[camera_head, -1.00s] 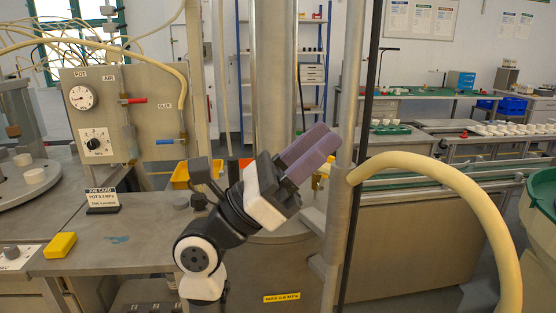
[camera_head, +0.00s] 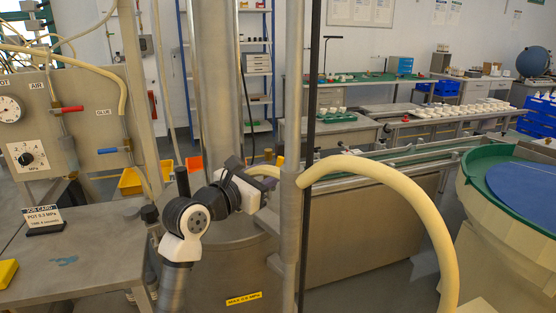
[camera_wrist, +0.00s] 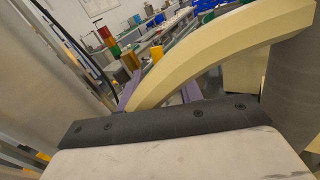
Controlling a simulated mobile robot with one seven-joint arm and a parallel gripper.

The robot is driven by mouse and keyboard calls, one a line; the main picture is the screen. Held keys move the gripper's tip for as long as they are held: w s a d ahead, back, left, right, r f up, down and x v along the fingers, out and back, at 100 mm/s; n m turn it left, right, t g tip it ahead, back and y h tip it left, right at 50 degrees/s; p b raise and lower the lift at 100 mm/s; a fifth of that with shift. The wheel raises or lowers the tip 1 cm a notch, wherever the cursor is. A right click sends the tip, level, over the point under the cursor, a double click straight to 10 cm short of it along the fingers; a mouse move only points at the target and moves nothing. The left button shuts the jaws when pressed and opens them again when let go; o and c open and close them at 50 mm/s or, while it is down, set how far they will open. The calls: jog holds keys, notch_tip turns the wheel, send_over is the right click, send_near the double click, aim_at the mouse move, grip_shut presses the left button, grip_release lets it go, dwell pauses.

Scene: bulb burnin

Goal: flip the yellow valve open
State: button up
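My gripper (camera_wrist: 160,92) reaches away from the head camera. In the head view its white body (camera_head: 240,190) is just left of the thin steel post (camera_head: 292,120), and its fingers are mostly hidden there. In the wrist view the two purple fingers show apart, with the thick pale-yellow hose (camera_wrist: 205,50) crossing between and above them. I cannot tell whether they touch it. I cannot make out the yellow valve in either view. The same hose (camera_head: 400,190) arches right from the post in the head view.
A panel at left carries a red-handled valve (camera_head: 68,109) and a blue-handled valve (camera_head: 108,151). A wide steel column (camera_head: 216,80) stands behind my arm. A job card (camera_head: 43,220) and a yellow block (camera_head: 6,272) are on the left bench. A green-rimmed bowl (camera_head: 482,185) stands at right.

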aim_at(277, 168)
jog(key=p+x, duration=0.1)
jog(key=x, duration=0.3)
jog(key=shift+w+d, duration=0.25)
jog(key=shift+w, duration=0.1)
grip_shut()
